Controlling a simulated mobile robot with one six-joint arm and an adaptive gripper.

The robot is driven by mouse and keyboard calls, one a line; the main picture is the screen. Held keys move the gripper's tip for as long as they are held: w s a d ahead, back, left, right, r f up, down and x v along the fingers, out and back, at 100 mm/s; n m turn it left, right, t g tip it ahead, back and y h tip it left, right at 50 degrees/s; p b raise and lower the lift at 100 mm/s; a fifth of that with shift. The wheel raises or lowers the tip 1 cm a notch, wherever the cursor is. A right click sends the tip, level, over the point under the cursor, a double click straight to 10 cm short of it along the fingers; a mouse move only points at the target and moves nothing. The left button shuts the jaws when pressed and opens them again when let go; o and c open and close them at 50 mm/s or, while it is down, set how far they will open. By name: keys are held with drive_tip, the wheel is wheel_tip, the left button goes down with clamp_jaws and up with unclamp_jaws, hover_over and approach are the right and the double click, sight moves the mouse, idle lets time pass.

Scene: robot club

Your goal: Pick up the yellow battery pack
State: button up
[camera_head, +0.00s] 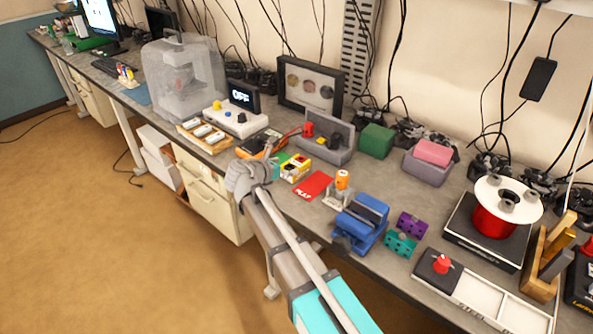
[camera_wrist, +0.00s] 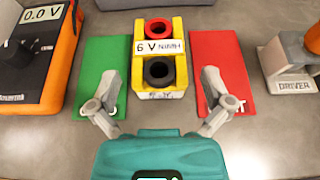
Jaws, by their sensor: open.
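The yellow battery pack (camera_wrist: 158,90) stands on the bench in the wrist view. It has a red terminal on top, a black one below and a "6 V NiMH" label. A green card (camera_wrist: 103,65) lies to its left and a red card (camera_wrist: 222,70) to its right. No contact shows. In the head view the yellow pack (camera_head: 296,166) is beside my wrist, which hides the fingers; the red card (camera_head: 313,185) lies right of it.
An orange multimeter (camera_wrist: 40,50) stands left of the green card. A grey "DRIVER" stand (camera_wrist: 290,72) is at the right. A blue vise (camera_head: 362,222) and purple and teal blocks (camera_head: 401,244) stand further right. A grey holder (camera_head: 327,145) is behind the pack.

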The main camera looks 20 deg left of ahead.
sight(294, 164)
drive_tip(key=b+x, duration=0.2)
drive_tip(key=x, duration=0.2)
drive_tip(key=shift+a+f, duration=0.1)
drive_tip(key=shift+f, duration=0.1)
drive_tip(key=shift+w+d+f, duration=0.15)
drive_tip(key=shift+w+d, duration=0.05)
drive_tip(key=shift+w, duration=0.3)
idle(0.3)
drive_tip(key=c, duration=1.1)
drive_tip(key=shift+c, duration=0.2)
